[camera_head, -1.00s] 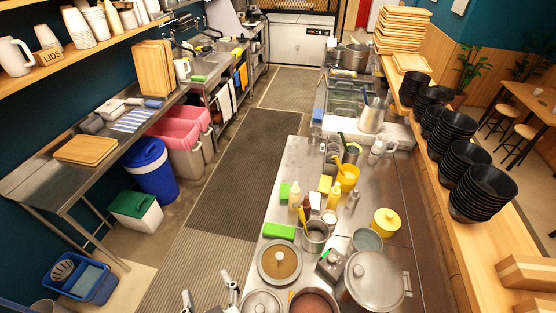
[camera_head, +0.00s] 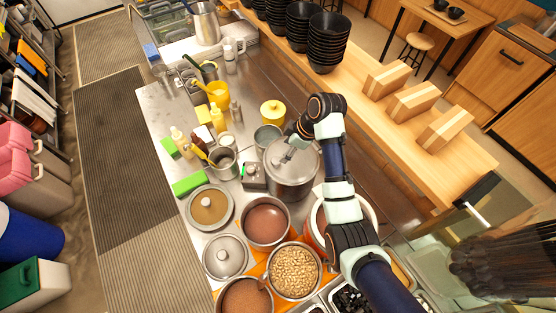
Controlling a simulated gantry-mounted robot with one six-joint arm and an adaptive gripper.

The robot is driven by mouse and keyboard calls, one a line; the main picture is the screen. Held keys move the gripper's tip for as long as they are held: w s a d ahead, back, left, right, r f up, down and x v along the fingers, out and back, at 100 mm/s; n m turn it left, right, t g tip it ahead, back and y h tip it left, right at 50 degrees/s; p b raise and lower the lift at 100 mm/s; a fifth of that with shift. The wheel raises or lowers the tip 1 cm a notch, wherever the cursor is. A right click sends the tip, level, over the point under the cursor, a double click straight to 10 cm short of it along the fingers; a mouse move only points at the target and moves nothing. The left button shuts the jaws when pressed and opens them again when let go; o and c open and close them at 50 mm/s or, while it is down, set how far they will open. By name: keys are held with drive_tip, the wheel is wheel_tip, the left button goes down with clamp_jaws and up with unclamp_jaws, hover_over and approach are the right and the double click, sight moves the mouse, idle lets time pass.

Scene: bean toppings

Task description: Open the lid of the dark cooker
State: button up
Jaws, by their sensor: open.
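A large grey lidded pot (camera_head: 290,191) stands on the steel counter, right of centre. It is the only big lidded vessel I see and looks like the cooker. Its round metal lid (camera_head: 305,157) is on and looks level. My gripper (camera_head: 286,157) is open above the left part of this lid, near its middle. I cannot tell whether the fingers touch the lid or its knob. My arm comes from the lower right and hides part of the pot's right side.
A glass lid (camera_head: 209,206) and a steel lid (camera_head: 225,257) lie left of the pot. Open pots of brown sauce (camera_head: 265,220) and beans (camera_head: 294,271) stand in front. Black bowls (camera_head: 329,42) are stacked behind.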

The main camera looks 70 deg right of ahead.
sight(276, 160)
drive_tip(key=x, duration=0.7)
drive_tip(key=shift+w+f, duration=0.15)
drive_tip(key=shift+f, duration=0.2)
clamp_jaws()
